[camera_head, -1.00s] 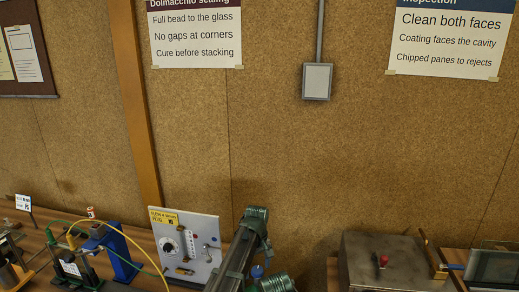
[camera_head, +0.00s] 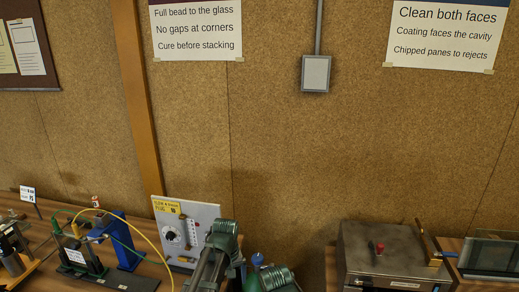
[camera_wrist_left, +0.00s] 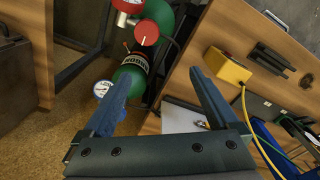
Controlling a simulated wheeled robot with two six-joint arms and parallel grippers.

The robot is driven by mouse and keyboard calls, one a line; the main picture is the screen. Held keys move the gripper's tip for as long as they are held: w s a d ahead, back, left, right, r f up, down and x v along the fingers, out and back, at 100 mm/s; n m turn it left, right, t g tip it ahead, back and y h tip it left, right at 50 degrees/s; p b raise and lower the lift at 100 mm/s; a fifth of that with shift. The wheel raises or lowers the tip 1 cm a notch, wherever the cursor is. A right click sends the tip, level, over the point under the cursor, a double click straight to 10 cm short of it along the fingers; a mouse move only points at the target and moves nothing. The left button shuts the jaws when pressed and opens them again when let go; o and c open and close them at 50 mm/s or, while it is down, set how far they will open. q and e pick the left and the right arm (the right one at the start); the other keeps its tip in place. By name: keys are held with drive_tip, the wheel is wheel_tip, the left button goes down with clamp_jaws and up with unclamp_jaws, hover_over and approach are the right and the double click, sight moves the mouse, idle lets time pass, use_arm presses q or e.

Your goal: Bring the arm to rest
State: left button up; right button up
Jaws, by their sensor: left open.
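In the left wrist view my left gripper (camera_wrist_left: 165,75) has its two dark fingers spread wide, with nothing between them. It is open and empty. In the head view, green-and-dark parts that look like my arm (camera_head: 222,240) rise from the bottom edge, in front of the white panel. The gripper's fingers cannot be made out there. My right gripper is in neither view.
The white panel with a dial (camera_head: 172,236) and a blue stand (camera_head: 125,240) are on the bench at left. A metal box (camera_head: 380,255) is at right.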

use_arm(q)
drive_tip(key=s+a+m, duration=0.4)
drive_tip(key=s+a, duration=0.4)
drive_tip(key=s, duration=0.5)
drive_tip(key=s+d+f+m+y+b, duration=0.1)
drive_tip(key=s+d+f+m+b, duration=0.2)
drive_tip(key=d+f+b, duration=0.8)
wheel_tip(320, 180, down, 4)
drive_tip(key=s+b, duration=0.2)
drive_tip(key=b, duration=0.2)
drive_tip(key=shift+d+g, duration=0.2)
drive_tip(key=shift+g, duration=0.1)
drive_tip(key=shift+f, duration=0.1)
